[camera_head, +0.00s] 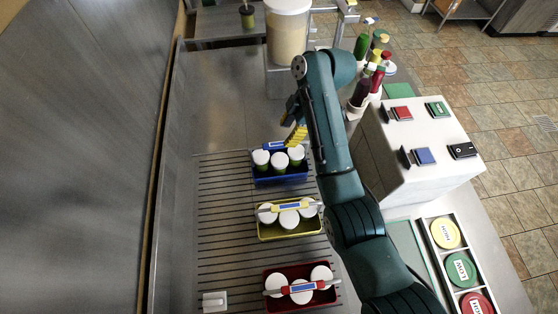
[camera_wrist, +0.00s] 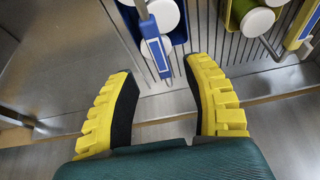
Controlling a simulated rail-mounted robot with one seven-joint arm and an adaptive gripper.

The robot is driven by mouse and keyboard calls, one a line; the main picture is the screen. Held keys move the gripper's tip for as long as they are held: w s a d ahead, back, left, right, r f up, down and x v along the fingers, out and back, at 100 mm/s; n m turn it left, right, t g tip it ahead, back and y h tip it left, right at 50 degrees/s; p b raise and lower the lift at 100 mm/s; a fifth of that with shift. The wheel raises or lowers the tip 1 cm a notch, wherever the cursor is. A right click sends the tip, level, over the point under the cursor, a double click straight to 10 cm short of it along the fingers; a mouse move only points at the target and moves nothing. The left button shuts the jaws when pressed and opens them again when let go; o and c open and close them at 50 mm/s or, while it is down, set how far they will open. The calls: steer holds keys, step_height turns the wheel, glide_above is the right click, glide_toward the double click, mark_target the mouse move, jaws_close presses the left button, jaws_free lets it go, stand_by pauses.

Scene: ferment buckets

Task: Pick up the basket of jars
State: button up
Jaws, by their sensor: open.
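Three baskets of white-lidded jars stand in a row on the slatted rack: a blue basket (camera_head: 282,178), a yellow basket (camera_head: 290,233) and a red basket (camera_head: 300,302). My gripper (camera_head: 297,136) is by the far side of the blue basket, with its yellow fingers partly hidden by my arm. In the wrist view my gripper (camera_wrist: 158,76) is open and empty. The blue-and-white handle (camera_wrist: 158,56) of the blue basket (camera_wrist: 181,34) lies between and just ahead of the fingertips. The yellow basket (camera_wrist: 228,22) shows at the upper right.
A white block with coloured squares (camera_head: 420,150) stands right of my arm. Several bottles (camera_head: 368,75) and a large clear container (camera_head: 287,35) stand behind. Round coloured lids (camera_head: 460,268) lie in a tray at right. The steel counter left of the rack (camera_head: 180,230) is clear.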

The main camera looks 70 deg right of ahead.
mark_target(281, 143)
steer(key=b+x, duration=0.3)
steer(key=x, duration=0.4)
steer(key=shift+w+d+f, duration=0.1)
steer(key=shift+f, duration=0.25)
steer(key=shift+f, duration=0.25)
steer(key=shift+c, duration=0.3)
jaws_close()
steer(key=shift+r, duration=0.15)
